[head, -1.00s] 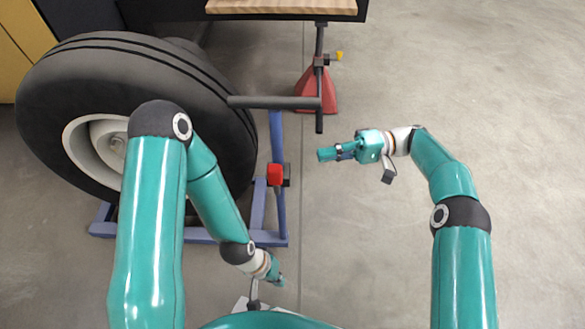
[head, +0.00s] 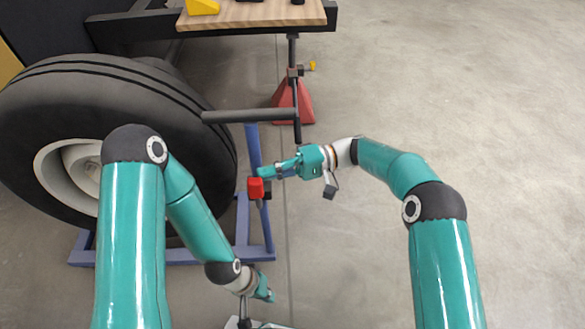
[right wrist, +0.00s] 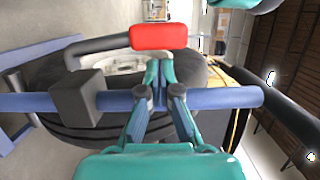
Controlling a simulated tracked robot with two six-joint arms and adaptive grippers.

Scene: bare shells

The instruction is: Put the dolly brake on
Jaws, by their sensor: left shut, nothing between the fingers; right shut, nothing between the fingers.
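The blue dolly (head: 268,225) stands under a large wheel (head: 120,95) on the left. Its brake has a red pad (head: 256,188) on a grey lever, by a dark block (head: 267,190) on the dolly's side bar. In the right wrist view the red pad (right wrist: 158,36) sits just beyond my fingertips, with the lever bending back to the block (right wrist: 78,98). My right gripper (head: 268,173) is shut and empty, its tips close to the pad; I cannot tell whether they touch. My left gripper (head: 268,294) is shut and empty, low in the head view, well below the pad.
A red jack stand (head: 294,102) stands behind the dolly, with a dark bar (head: 250,116) crossing towards the wheel. A wooden-topped bench (head: 250,15) is at the back. The concrete floor (head: 480,110) on the right is clear.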

